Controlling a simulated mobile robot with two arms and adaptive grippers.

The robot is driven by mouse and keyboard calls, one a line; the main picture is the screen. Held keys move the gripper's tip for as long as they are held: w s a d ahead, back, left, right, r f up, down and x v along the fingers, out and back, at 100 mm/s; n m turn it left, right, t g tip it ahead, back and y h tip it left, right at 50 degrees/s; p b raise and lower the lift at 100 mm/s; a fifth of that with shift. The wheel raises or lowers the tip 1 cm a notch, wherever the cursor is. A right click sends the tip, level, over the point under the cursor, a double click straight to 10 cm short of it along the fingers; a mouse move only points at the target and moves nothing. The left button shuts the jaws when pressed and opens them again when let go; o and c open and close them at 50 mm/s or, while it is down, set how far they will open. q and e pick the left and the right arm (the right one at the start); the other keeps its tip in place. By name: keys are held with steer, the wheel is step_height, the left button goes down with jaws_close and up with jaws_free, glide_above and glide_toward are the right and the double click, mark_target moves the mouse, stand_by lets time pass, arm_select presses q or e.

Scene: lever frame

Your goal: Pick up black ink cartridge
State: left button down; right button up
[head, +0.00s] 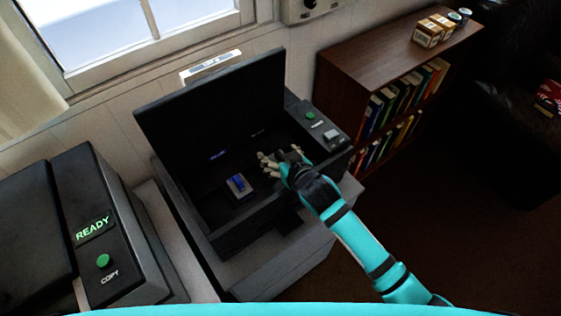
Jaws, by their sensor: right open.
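The open dark printer (222,236) stands in the middle with its lid (220,95) raised. Inside it, a small grey block with a blue top (238,186) sits left of my right gripper. A small blue mark (218,155) shows further back in the dark interior. I cannot make out a black ink cartridge for sure against the dark inside. My right gripper (272,163) is open, over the right part of the printer's interior, with its pale fingers pointing left. It appears apart from the blue-topped block. My left gripper is not in view.
A black copier (125,235) with a green READY display and green button stands at the left. The printer's right panel (318,122) has a green button. A brown bookshelf (345,62) with small boxes (432,30) on top stands at the right. The window is behind.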

jaws_close()
stand_by(0.4)
steer(key=shift+r, duration=0.1)
